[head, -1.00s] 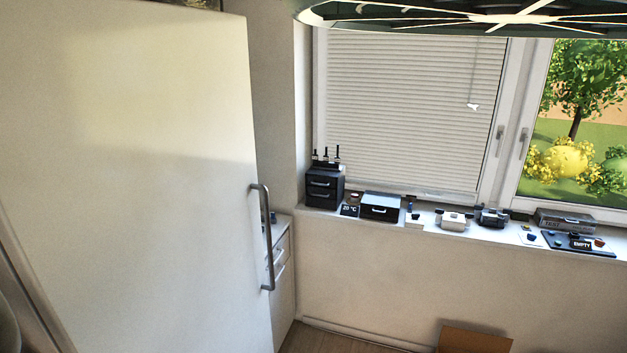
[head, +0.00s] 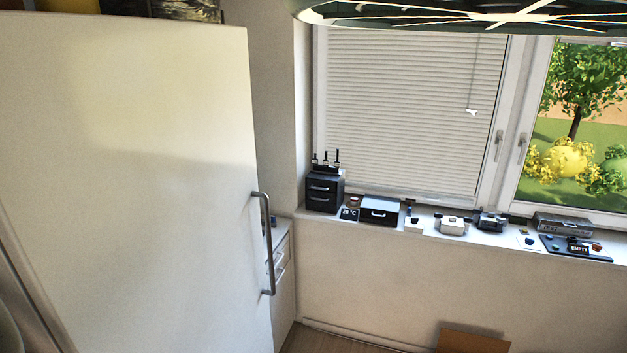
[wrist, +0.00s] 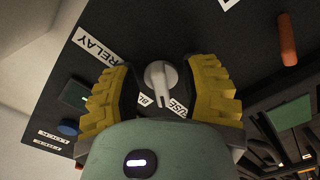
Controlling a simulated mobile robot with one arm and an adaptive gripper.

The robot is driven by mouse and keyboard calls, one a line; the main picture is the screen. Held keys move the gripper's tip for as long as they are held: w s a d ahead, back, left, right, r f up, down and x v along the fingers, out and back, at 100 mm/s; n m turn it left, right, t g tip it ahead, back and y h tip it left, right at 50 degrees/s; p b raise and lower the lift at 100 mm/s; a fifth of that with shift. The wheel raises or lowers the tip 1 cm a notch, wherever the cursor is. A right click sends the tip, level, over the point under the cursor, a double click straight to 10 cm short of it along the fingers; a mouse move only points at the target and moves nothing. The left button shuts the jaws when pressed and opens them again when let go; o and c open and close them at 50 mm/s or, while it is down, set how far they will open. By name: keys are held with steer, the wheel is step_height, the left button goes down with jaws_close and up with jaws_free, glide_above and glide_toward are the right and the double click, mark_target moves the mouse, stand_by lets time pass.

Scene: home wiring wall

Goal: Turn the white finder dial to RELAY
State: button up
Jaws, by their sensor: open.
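The white finder dial (wrist: 158,76) is on a dark panel in the wrist view. Its narrow handle extends down in the picture, toward the gap between a partly hidden label starting "BL" (wrist: 145,99) and a label whose visible part reads "USE" (wrist: 178,107). The RELAY label (wrist: 98,47) lies up and left of the dial. My gripper (wrist: 163,66) has yellow ribbed fingers, open on either side of the dial. I cannot tell whether either finger touches it. My gripper's green body hides the panel below. The dial cannot be made out in the head view.
On the panel are a green square (wrist: 75,94), a blue knob (wrist: 68,127) and an orange cylinder (wrist: 287,40). The head view shows a large white door with a grey handle (head: 267,243) and a windowsill (head: 480,237) holding several small devices.

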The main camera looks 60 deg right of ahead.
jaws_close()
